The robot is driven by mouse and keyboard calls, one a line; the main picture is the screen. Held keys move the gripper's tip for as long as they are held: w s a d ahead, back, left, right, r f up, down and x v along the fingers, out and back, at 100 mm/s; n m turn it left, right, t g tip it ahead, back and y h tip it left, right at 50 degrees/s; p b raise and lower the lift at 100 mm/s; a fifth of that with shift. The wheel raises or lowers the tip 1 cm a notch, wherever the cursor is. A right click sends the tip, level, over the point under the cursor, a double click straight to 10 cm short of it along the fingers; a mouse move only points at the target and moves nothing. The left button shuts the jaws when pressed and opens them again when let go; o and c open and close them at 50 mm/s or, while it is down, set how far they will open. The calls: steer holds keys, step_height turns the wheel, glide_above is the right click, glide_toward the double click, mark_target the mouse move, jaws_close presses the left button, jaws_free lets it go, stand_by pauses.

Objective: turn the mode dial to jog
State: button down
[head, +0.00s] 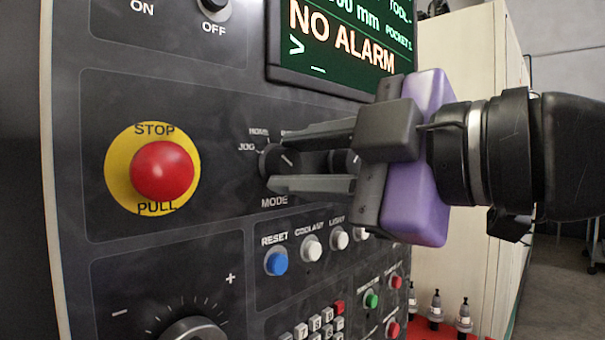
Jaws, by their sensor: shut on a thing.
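The mode dial (274,160) is a small black knob on the dark control panel, with "MODE" printed below it. A pale pointer line on it slants to the upper left. The "JOG" mark (246,147) is at its left and "HOME" is above that; other marks are hidden behind my gripper. My gripper (272,163), with two dark fingers and a purple body, reaches in from the right. Its fingers are shut on the dial, one above and one below.
A red stop button (162,170) on a yellow ring sits left of the dial. Below are a blue reset button (276,263), white buttons and a keypad. A large knob (193,330) is at the bottom left. The screen (340,45) above reads "NO ALARM".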

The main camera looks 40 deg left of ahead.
steer(key=shift+n, duration=0.5)
steer(key=c, duration=1.1)
jaws_free()
steer(key=shift+o, duration=0.2)
steer(key=shift+d, duration=0.1)
steer(key=d+b, duration=0.1)
steer(key=d, duration=0.6)
steer(key=shift+s+d+r+b, duration=0.2)
steer(key=shift+s+d+b, duration=0.1)
steer(key=shift+s+b, duration=0.05)
